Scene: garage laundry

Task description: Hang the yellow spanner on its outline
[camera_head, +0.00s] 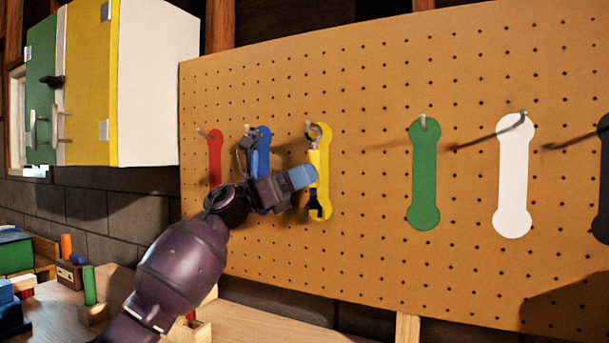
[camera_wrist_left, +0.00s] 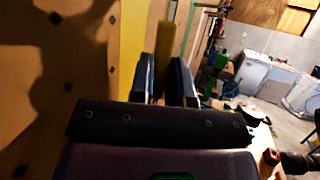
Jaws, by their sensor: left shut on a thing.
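The yellow spanner (camera_head: 314,162) is upright in front of the yellow outline (camera_head: 325,197) on the pegboard. Its metal ring end is at the top, beside or over the outline's hook (camera_head: 308,125); I cannot tell whether the hook passes through the ring. Its dark open jaw points down. My left gripper (camera_head: 310,177) is shut on the spanner's handle from the left. In the left wrist view the spanner (camera_wrist_left: 163,45) stands between the two fingers (camera_wrist_left: 165,82), with the yellow outline (camera_wrist_left: 131,40) to its left. My right gripper is not in view.
The pegboard (camera_head: 375,240) also carries red (camera_head: 214,160), blue (camera_head: 263,140), green (camera_head: 424,175) and white (camera_head: 513,180) outlines with hooks. A green and yellow cabinet (camera_head: 88,80) hangs at the left. Coloured blocks stand on the workbench (camera_head: 255,325) below.

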